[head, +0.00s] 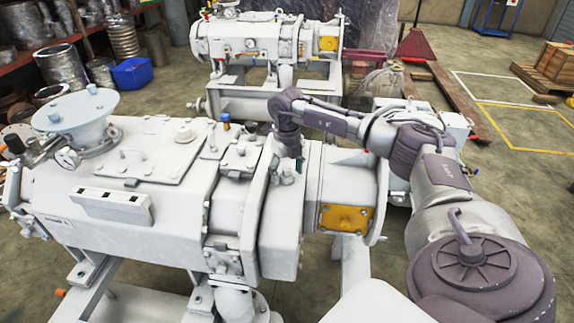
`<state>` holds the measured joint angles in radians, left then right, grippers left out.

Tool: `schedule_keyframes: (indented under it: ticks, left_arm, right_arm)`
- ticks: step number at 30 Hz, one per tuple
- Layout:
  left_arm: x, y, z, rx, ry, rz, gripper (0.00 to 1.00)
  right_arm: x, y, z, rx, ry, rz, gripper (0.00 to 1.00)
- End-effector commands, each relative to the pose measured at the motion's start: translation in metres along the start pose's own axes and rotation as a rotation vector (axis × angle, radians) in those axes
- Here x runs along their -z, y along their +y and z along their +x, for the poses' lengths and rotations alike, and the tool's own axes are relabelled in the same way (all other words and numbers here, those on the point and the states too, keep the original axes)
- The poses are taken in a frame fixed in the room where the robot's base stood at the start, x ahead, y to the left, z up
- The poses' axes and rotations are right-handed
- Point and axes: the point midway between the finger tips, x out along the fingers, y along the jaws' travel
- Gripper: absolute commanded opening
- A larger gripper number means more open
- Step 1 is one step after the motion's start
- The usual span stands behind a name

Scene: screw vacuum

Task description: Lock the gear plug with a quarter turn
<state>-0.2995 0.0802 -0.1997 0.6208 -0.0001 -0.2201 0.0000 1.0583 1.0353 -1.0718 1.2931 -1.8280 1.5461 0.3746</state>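The white screw vacuum machine (170,195) fills the left and middle of the head view. My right arm comes in from the right and reaches over it. My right gripper (287,172) points down at the top of the machine's narrow end section, beside a tall white flange. The gripper is small here, and I cannot tell whether its fingers are open or shut. A small dark greenish part shows at its tip; I cannot tell if this is the gear plug or part of the gripper. The plug is not clearly visible. My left gripper is not in view.
A yellow cover plate (345,218) is on the machine's side, right of the gripper. A second white machine (265,45) stands behind.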

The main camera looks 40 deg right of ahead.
Motion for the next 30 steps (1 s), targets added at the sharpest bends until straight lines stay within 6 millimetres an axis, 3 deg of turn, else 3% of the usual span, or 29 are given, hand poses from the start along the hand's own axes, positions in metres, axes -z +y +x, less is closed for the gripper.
schedule_keyframes:
  ticks: [10,22,30]
  left_arm:
    - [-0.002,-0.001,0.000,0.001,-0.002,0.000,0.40]
    - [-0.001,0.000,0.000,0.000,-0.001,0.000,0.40]
    - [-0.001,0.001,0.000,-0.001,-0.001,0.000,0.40]
  right_arm:
    - [-0.001,0.001,-0.011,-0.001,-0.003,-0.002,0.71]
    - [-0.001,0.001,-0.091,-0.002,-0.003,-0.002,0.71]
    - [0.000,0.000,-0.118,0.000,0.000,-0.001,0.71]
